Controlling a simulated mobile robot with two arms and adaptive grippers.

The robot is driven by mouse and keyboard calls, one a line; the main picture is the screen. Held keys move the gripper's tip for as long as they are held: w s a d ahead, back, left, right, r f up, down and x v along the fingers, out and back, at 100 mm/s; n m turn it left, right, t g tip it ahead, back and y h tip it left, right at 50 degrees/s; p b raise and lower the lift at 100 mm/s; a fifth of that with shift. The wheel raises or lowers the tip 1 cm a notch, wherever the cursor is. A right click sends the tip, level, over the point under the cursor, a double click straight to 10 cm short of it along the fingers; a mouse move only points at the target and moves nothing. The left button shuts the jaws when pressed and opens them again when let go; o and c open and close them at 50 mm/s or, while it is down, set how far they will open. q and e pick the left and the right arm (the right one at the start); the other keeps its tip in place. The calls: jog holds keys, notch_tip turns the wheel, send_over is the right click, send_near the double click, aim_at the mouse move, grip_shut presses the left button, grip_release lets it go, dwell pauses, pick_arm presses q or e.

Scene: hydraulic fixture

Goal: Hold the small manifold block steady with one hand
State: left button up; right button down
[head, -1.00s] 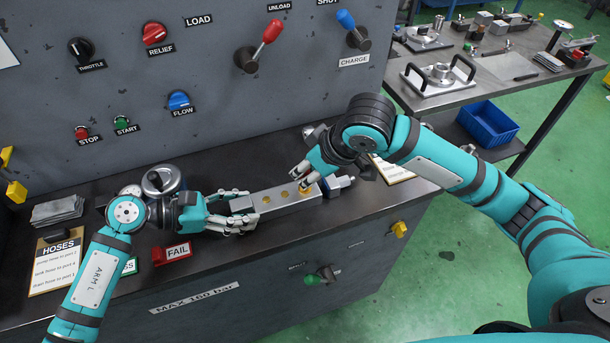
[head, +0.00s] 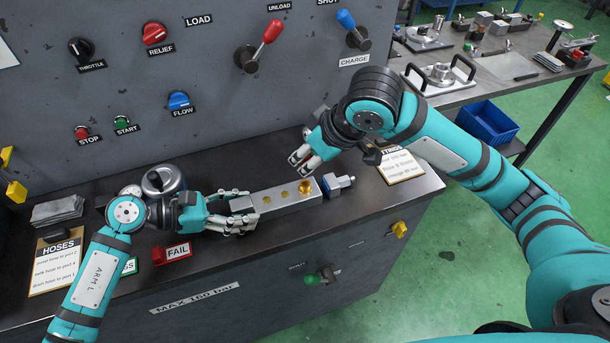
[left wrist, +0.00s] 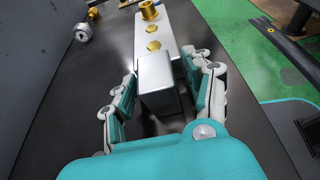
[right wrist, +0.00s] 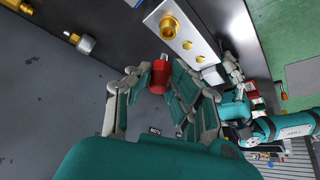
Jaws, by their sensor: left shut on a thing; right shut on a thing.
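The small manifold block (head: 272,201) is a silver bar lying on the dark bench top, with brass ports along its top. My left gripper (head: 236,212) is shut on its left end, with fingers on both sides; the left wrist view shows the block (left wrist: 178,28) running away from my fingers. A brass fitting (head: 297,190) stands in the block's right-end port and also shows in the right wrist view (right wrist: 169,27). My right gripper (head: 299,160) is above and behind the block, apart from it. It is shut on a red piece with a metal tip (right wrist: 159,77).
A blue and silver fitting (head: 338,186) lies right of the block. The control panel (head: 215,70) rises behind.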

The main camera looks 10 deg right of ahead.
pick_arm(q)
jog(key=o, duration=1.5)
jog(key=shift+a, duration=0.1)
jog(key=v, duration=1.2)
jog(key=shift+f, duration=0.1)
